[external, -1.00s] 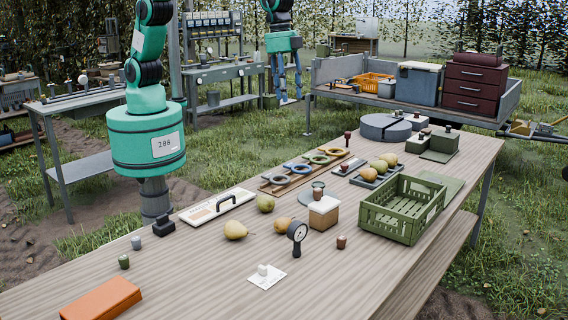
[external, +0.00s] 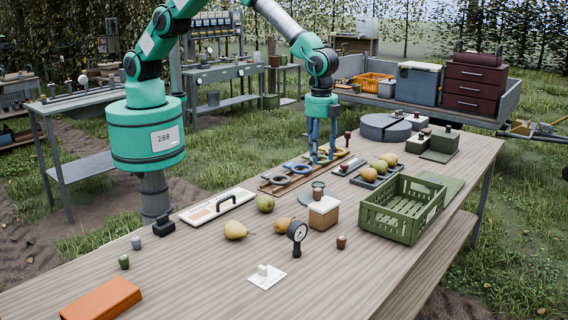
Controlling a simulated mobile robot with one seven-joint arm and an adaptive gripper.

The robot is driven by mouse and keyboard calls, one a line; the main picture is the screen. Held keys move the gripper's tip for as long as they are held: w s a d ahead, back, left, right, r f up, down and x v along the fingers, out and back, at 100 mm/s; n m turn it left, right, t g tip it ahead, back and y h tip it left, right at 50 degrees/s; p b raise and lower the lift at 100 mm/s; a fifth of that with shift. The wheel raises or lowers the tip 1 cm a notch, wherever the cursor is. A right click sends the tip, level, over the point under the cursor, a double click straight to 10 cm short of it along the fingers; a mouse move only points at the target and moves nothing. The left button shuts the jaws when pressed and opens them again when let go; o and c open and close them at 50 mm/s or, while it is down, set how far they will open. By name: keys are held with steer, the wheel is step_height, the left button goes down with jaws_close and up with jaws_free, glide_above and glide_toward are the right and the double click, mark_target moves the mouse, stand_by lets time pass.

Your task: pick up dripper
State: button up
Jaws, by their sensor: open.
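My gripper (external: 322,160) points straight down over the wooden board of sizing rings (external: 272,187), fingers apart and nothing seen between them. Its tips overlap the rings in the picture; I cannot tell the exact height. I cannot tell for sure which object is the dripper. Small candidates are a brown-topped jar (external: 318,191) just in front of the board, a brown pot (external: 341,242) nearer the front, and a dark red knobbed item (external: 347,137) just right of my gripper.
A green crate (external: 402,210) and a tray of pears (external: 376,178) are to the right.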

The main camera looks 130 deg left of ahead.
mark_target(318, 189)
steer(key=shift+f, duration=0.15)
steer(key=shift+f, duration=4.2)
steer(key=shift+f, duration=0.15)
steer(key=shift+d+f, duration=0.1)
steer(key=shift+f, duration=2.35)
steer(key=c, duration=1)
steer(key=shift+r, duration=0.25)
